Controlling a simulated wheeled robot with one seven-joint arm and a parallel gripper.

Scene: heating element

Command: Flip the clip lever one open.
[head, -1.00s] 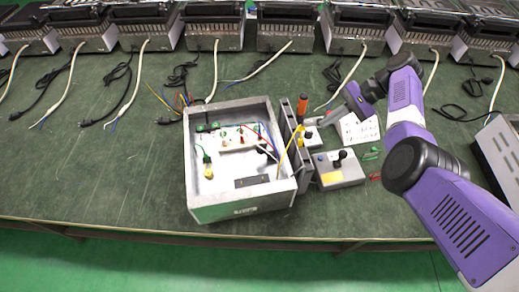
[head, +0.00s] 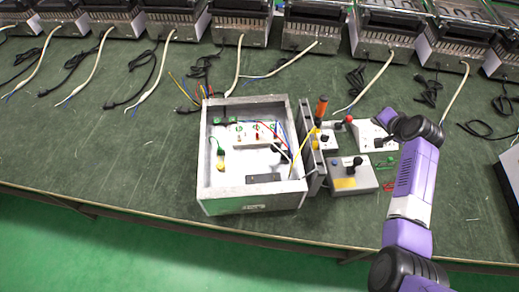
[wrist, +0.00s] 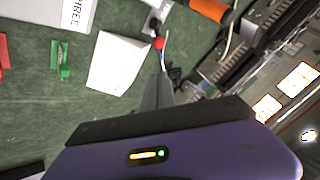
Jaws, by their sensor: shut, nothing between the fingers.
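The open grey metal box (head: 250,199) stands on the green table in the head view. Inside it are green terminal blocks (head: 217,121) and a white board (head: 242,134) with small coloured parts. I cannot tell which part is clip lever one. My gripper (wrist: 160,78) shows in the wrist view with its fingers shut and empty. It points towards a red ball knob (wrist: 158,43), and I cannot tell whether it touches it. The knob also shows in the head view (head: 348,118), right of the box. In the head view my gripper is mostly hidden behind my wrist.
A grey control box (head: 345,184) with a black knob stands right of the metal box. An orange-handled tool (head: 321,105) stands behind it. Green clips (wrist: 63,60) and red clips (wrist: 3,55) lie nearby.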

